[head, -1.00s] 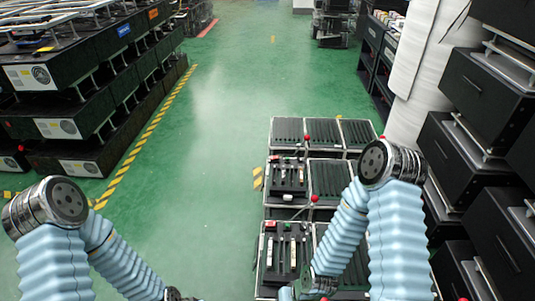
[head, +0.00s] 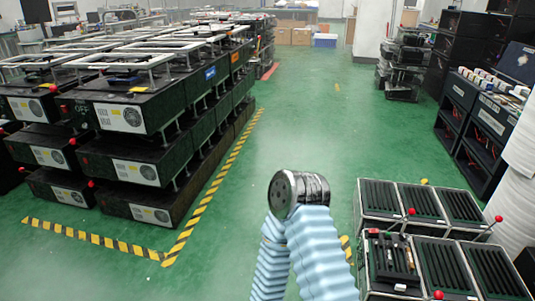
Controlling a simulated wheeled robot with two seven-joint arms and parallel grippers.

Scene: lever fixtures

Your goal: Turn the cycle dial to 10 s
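I cannot make out a cycle dial or a 10 s mark in the head view. One of my arms (head: 300,235) rises from the bottom centre with its round dark joint at the top. Neither gripper shows in the picture. Red-knobbed levers stand on the slotted black cases at the lower right, one knob near the middle of them (head: 411,211) and another at their right (head: 499,218). Small red knobs (head: 72,140) also show at the left side of the stacked black units (head: 140,160).
The stacked units fill the left, with yellow-black floor tape (head: 215,185) around them. Slotted black cases (head: 385,196) occupy the lower right. Dark shelves (head: 460,125) and a white wrapped column (head: 522,150) stand at the right. The green floor (head: 310,130) between is clear.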

